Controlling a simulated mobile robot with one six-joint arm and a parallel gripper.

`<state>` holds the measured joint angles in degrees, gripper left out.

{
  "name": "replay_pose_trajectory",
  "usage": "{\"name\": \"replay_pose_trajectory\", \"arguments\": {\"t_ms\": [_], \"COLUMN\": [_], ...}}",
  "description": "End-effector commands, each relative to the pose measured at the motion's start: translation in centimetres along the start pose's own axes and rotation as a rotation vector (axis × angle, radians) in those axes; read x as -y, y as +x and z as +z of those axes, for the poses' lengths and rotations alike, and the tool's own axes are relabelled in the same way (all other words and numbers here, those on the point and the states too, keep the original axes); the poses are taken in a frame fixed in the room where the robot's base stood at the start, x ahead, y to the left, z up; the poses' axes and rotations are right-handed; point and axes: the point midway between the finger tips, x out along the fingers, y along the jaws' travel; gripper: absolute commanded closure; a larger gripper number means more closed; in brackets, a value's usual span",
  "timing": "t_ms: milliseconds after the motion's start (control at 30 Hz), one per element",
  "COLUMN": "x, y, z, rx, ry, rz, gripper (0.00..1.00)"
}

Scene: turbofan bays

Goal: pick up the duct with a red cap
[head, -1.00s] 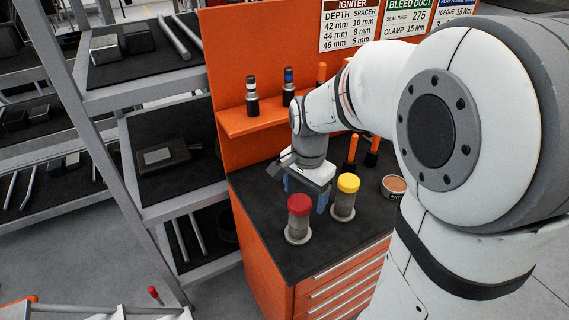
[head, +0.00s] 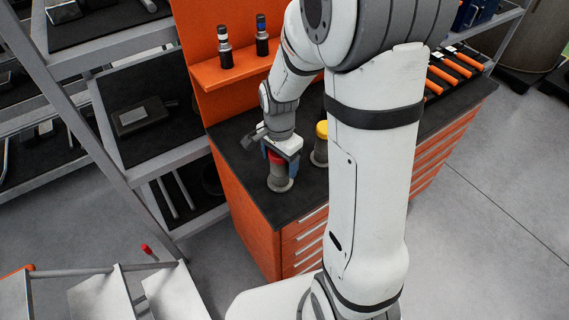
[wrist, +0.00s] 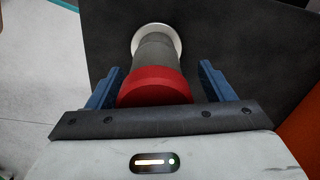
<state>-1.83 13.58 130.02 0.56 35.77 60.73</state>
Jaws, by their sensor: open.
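The duct with a red cap (head: 279,174) stands upright on the dark top of the orange cabinet, near its front left corner. It has a grey body and a pale round flange at the base. In the wrist view its red cap (wrist: 154,86) lies between the two blue fingers of my gripper (wrist: 158,84), with a gap visible on the right side. My gripper (head: 280,156) is open and right over the cap, hiding part of it in the head view. The duct with a yellow cap (head: 320,145) stands just to the right, partly hidden by my arm.
An orange shelf (head: 237,72) behind holds two small dark igniters (head: 225,47). Grey racks (head: 110,120) stand at the left. Several orange-handled tools (head: 455,65) lie at the right end of the cabinet top. Bare dark top surrounds the duct's left side.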

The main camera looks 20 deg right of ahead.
Motion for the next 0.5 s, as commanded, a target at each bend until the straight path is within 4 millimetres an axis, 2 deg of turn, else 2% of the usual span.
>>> {"name": "replay_pose_trajectory", "arguments": {"t_ms": [100, 500], "x": [0.00, 0.02], "y": [0.00, -0.03], "z": [0.02, 0.06], "rx": [0.000, 0.000], "ry": [-0.001, -0.002], "rz": [0.000, 0.000], "gripper": [0.25, 0.58]}}
